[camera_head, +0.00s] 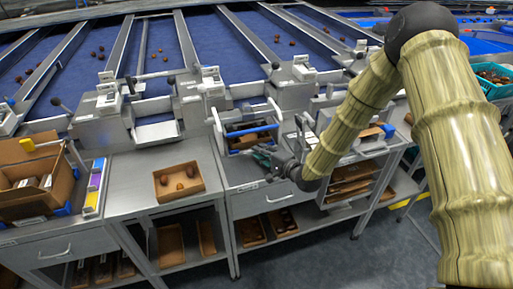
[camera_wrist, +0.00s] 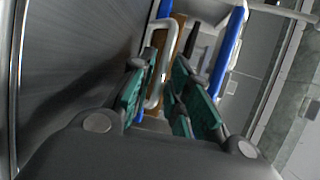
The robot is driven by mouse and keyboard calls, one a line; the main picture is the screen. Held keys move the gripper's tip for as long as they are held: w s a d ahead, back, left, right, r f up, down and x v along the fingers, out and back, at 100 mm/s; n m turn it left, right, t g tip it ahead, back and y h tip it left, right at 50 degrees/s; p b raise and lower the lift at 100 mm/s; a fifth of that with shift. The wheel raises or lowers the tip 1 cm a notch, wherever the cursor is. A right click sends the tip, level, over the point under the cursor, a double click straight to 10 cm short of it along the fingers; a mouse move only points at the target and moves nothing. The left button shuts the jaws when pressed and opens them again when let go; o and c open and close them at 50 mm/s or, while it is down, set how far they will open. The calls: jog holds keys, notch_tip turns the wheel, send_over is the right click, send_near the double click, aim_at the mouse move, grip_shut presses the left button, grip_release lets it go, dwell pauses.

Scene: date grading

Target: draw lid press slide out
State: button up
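The lid press (camera_head: 252,139) stands on the middle grey bench, with a white frame and blue bars. In the wrist view its blue side bar (camera_wrist: 229,52) runs along the right, beside a brown strip (camera_wrist: 178,38). A pale looped handle (camera_wrist: 155,82) lies ahead, between the lines of my green-padded fingers. My gripper (camera_head: 259,156) is at the front of the press; in the wrist view my gripper (camera_wrist: 160,92) is open, fingers apart. I cannot tell whether the handle is within the fingers or just beyond them. The slide's inner part is mostly hidden.
An open brown tray with dates (camera_head: 163,187) sits on the bench to the left. A cardboard box (camera_head: 22,160) stands farther left. Metal machine housings (camera_head: 203,96) line the back of the bench. A drawer (camera_head: 265,198) is below the press. A teal crate (camera_head: 491,91) is far right.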

jog(key=shift+w+a, duration=0.5)
jog(key=shift+a, duration=0.2)
jog(key=shift+w+a+f, duration=0.2)
jog(key=shift+w+a, duration=0.05)
jog(key=shift+w, duration=0.2)
jog(key=shift+s, duration=0.1)
grip_shut()
